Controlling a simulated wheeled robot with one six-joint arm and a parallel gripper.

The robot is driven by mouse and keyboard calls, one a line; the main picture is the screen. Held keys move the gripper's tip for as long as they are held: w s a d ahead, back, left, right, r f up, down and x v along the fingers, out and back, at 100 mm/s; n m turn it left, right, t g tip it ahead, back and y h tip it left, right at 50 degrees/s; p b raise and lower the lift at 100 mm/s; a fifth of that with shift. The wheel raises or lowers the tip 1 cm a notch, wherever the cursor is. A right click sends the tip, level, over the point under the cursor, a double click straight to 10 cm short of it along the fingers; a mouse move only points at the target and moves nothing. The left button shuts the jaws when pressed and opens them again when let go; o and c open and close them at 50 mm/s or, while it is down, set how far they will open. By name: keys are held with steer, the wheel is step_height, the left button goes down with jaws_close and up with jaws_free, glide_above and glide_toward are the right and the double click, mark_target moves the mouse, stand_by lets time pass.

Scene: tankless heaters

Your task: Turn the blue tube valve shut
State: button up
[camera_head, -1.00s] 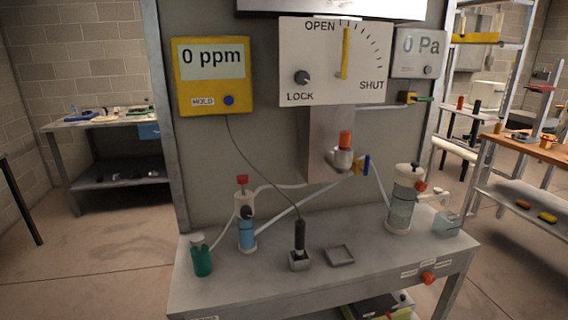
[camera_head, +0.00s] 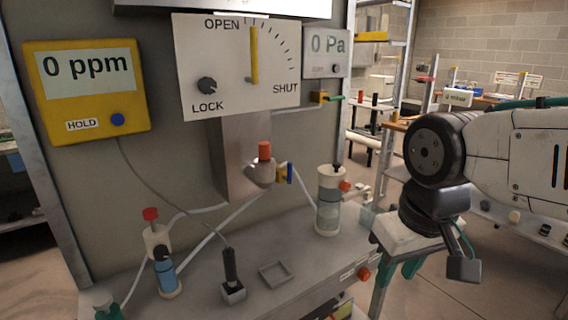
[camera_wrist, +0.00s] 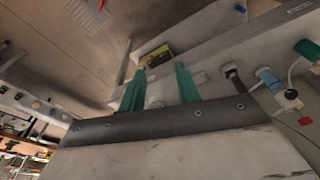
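The blue tube valve (camera_head: 289,173) is a small upright blue lever on a yellow body, on the tubing just right of the metal cup with the orange top (camera_head: 264,166). A grey tube runs down-left from it and another toward the clear cylinder. I do not make out the valve in the wrist view. My gripper (camera_head: 395,281) has teal fingers and hangs low at the right front of the bench, right of and below the valve, well apart from it. In the wrist view my gripper (camera_wrist: 160,82) has its two fingers spread with nothing held between them.
The clear cylinder (camera_head: 328,205) stands on the bench (camera_head: 205,295) between valve and gripper. A black probe (camera_head: 231,272), a square tray (camera_head: 276,275) and a blue bottle (camera_head: 167,274) stand further left. A green-handled valve (camera_head: 331,98) sits higher on the panel.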

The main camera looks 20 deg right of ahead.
steer(key=w+f+t, duration=0.2)
steer(key=w+t, duration=0.6)
steer(key=w, duration=1.8)
steer(key=n+t+y, duration=0.1)
steer(key=t+y, duration=0.1)
steer(key=t, duration=0.6)
glide_toward(291, 168)
steer(key=w, duration=0.5)
steer(key=w+a, duration=0.1)
steer(key=w, duration=0.5)
steer(key=shift+a, duration=0.15)
jaws_close()
